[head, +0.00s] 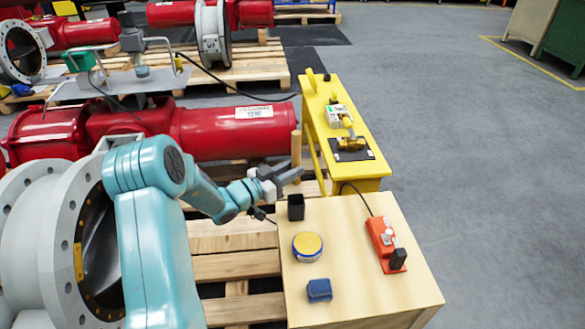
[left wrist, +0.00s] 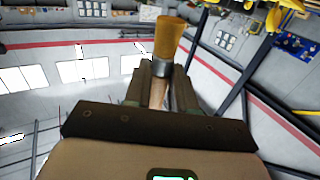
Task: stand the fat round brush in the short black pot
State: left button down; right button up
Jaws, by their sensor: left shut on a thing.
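My left gripper (head: 284,178) is shut on the fat round brush (head: 296,146). The brush stands roughly upright in the jaws, with its tan bristle end up. In the left wrist view the brush (left wrist: 168,40) shows tan bristles, a metal ferrule and a wooden handle between the fingers (left wrist: 167,88). The short black pot (head: 296,207) stands upright at the back left of the light wooden table. The gripper and brush are apart from the pot, just beyond and above it in the head view. My right gripper is not in view.
On the wooden table (head: 345,275) are a yellow-and-blue round tin (head: 307,247), a blue block (head: 319,290) and a red device (head: 386,244) with a cable. A yellow bench (head: 365,183) stands behind. Red actuators on pallets lie left. The table's middle is clear.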

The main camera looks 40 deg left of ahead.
pick_arm(q)
notch_tip(320, 180, down, 11)
jog(key=b, duration=0.9)
dwell(0.4)
jog(key=c, duration=0.8)
grip_release()
jog(key=shift+c, duration=0.2)
